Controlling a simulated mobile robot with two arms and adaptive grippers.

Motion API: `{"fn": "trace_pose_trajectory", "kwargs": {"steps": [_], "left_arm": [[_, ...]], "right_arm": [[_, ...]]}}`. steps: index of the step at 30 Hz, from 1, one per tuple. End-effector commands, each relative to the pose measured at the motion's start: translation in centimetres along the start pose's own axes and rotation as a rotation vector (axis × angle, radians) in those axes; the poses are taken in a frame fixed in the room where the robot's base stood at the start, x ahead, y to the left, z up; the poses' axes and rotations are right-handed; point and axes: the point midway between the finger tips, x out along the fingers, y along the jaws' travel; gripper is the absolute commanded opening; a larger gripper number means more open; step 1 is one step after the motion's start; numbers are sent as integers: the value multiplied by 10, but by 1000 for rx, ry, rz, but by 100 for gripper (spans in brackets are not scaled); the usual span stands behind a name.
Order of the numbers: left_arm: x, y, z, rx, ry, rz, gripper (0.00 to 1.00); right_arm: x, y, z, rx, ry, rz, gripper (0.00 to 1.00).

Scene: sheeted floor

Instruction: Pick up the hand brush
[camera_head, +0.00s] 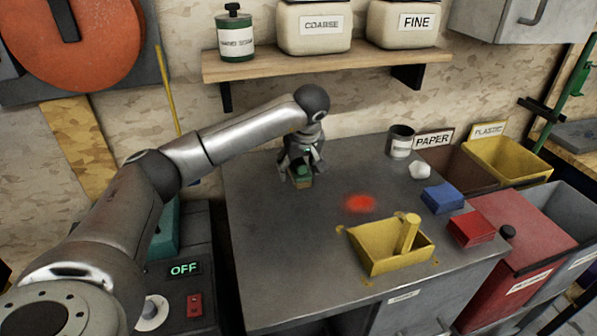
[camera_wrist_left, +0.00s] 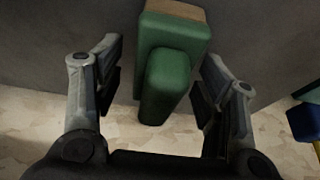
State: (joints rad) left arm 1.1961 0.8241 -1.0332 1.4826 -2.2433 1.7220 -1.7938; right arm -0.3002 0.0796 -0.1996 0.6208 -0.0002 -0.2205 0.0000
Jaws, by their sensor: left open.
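The hand brush (camera_head: 300,174) is a small green block with a tan underside, and it is on the grey workbench near the wall. In the left wrist view the brush (camera_wrist_left: 168,72) shows as a green body and a narrower green handle with a tan edge at the top. My left gripper (camera_head: 302,163) is over the brush, pointing down and open. In the left wrist view its fingers (camera_wrist_left: 162,65) stand on either side of the green handle, with gaps on both sides. My right gripper is in neither view.
On the workbench (camera_head: 290,240) are a yellow tray (camera_head: 372,262), a blue block (camera_head: 442,198), a red block (camera_head: 471,229), a crumpled white piece (camera_head: 420,170) and a grey can (camera_head: 400,146). A shelf (camera_head: 330,66) with containers hangs above. The bench's left front is clear.

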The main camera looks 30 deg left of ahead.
Motion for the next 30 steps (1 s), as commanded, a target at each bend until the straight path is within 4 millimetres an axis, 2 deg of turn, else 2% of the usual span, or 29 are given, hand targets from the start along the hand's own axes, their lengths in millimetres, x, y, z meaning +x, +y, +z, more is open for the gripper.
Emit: {"fn": "trace_pose_trajectory", "kwargs": {"steps": [2, 13, 23, 30], "left_arm": [[0, 0, 0, 0, 0, 0, 60], [0, 0, 0, 0, 0, 0, 13], [-3, 0, -1, 0, 1, 1, 13], [-17, 0, -7, -1, 1, 0, 12]], "right_arm": [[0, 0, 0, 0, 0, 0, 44], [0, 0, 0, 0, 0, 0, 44], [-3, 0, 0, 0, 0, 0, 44], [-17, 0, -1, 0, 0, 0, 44]]}}
